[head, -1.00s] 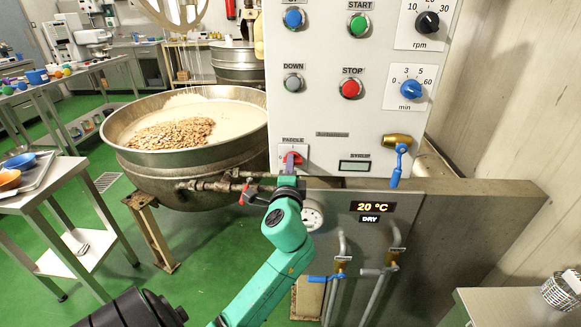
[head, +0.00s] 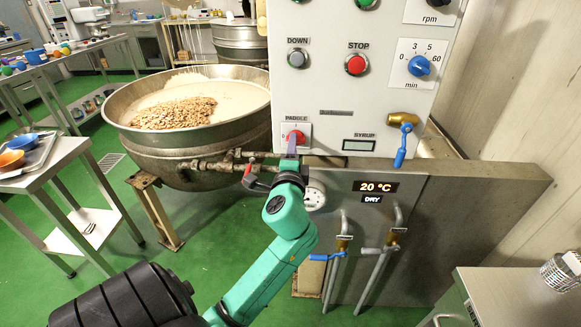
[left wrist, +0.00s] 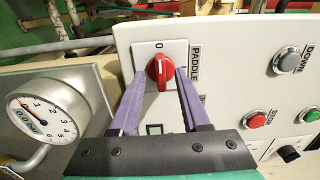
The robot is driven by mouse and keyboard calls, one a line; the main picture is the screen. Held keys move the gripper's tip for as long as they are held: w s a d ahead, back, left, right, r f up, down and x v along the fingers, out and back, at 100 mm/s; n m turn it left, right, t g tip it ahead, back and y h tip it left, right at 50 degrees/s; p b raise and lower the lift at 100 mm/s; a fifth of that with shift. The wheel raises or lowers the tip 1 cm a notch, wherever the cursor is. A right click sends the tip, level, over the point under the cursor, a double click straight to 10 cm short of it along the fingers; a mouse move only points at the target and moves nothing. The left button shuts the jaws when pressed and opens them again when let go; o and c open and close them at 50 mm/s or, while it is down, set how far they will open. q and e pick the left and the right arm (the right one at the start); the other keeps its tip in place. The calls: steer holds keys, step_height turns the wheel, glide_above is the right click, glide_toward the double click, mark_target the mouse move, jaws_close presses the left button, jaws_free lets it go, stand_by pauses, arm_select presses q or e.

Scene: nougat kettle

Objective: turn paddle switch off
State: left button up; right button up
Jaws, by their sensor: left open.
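The paddle switch is a red rotary knob (head: 296,136) on a white plate, low on the left of the grey control panel. In the left wrist view the knob (left wrist: 160,71) sits between the two purple fingers of my left gripper (left wrist: 160,78), which are apart. The white line on the knob runs roughly towards the "0" mark. I cannot tell whether a finger touches the knob. In the head view my left gripper (head: 291,149) is just below and in front of the switch, partly covering its plate. My right gripper is not in view.
A red stop button (head: 356,64) and a blue timer knob (head: 419,66) are higher on the panel. A blue-handled syrup valve (head: 402,135) is to the right. A pressure gauge (left wrist: 47,116) and pipes are beside the gripper. The kettle (head: 190,160) stands left.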

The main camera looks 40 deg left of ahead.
arm_select(q)
steer(key=b+v, duration=0.2)
steer(key=v, duration=1)
steer(key=shift+s, duration=0.15)
steer(key=shift+d, duration=0.1)
